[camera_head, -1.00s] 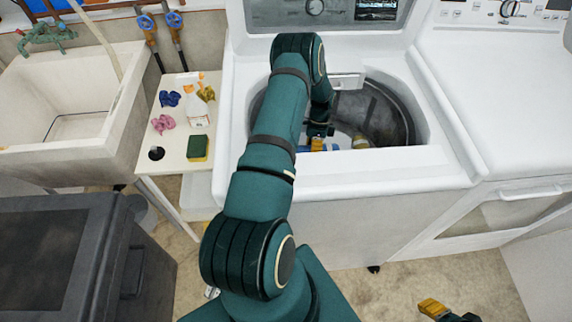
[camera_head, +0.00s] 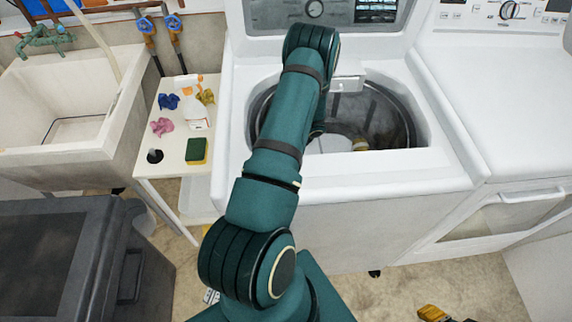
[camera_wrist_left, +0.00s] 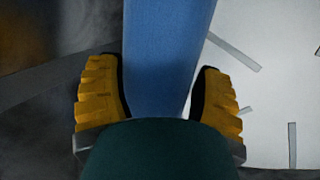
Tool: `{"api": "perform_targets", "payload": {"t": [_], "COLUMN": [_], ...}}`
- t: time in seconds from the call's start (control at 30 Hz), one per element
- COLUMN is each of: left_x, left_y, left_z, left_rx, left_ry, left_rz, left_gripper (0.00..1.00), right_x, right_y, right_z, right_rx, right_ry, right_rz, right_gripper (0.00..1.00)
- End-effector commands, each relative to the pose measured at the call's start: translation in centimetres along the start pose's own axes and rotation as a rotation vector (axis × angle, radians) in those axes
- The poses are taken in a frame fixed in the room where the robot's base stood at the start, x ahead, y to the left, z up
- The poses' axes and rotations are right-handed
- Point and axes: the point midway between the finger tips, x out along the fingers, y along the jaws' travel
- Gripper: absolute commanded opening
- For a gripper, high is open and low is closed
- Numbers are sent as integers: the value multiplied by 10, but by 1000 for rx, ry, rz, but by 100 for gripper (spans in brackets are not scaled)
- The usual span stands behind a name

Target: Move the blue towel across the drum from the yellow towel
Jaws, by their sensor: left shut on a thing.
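The blue towel (camera_wrist_left: 168,40) is a smooth blue roll between the two yellow fingers of my left gripper (camera_wrist_left: 160,75) in the left wrist view. The gripper is shut on it. In the head view my left arm reaches into the washer drum (camera_head: 388,118) and hides its gripper and the blue towel. A small part of the yellow towel (camera_head: 360,144) shows at the drum's front, right of my arm. My right gripper (camera_head: 434,313) is partly in view at the bottom edge, low over the floor; its finger opening is unclear.
The washer's front rim (camera_head: 400,165) borders the drum opening. A dryer (camera_head: 510,100) stands at right. A small side table (camera_head: 168,178) at left holds a spray bottle (camera_head: 195,105), a sponge (camera_head: 196,151) and crumpled cloths. A sink (camera_head: 75,105) is farther left.

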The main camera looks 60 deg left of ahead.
Motion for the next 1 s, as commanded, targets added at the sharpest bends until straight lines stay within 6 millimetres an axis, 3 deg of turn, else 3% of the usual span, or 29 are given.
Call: {"api": "perform_targets", "payload": {"t": [0.5,0.9,0.93,1.0], "left_x": [50,55,55,54], "left_y": [-22,-25,-25,-25], "left_z": [-7,-7,-8,-8], "left_rx": [-2,-4,-4,-4], "left_ry": [0,-1,0,0], "left_rz": [1,0,0,0], "left_gripper": [25,25,78,99], "right_x": [11,13,13,12], "right_y": [4,5,5,5], "right_z": [5,5,5,5], "right_rx": [-3,-3,-3,-3], "right_ry": [-10,-11,-11,-11], "right_rz": [-1,-1,-1,-1], "right_gripper": [47,47,47,47]}}
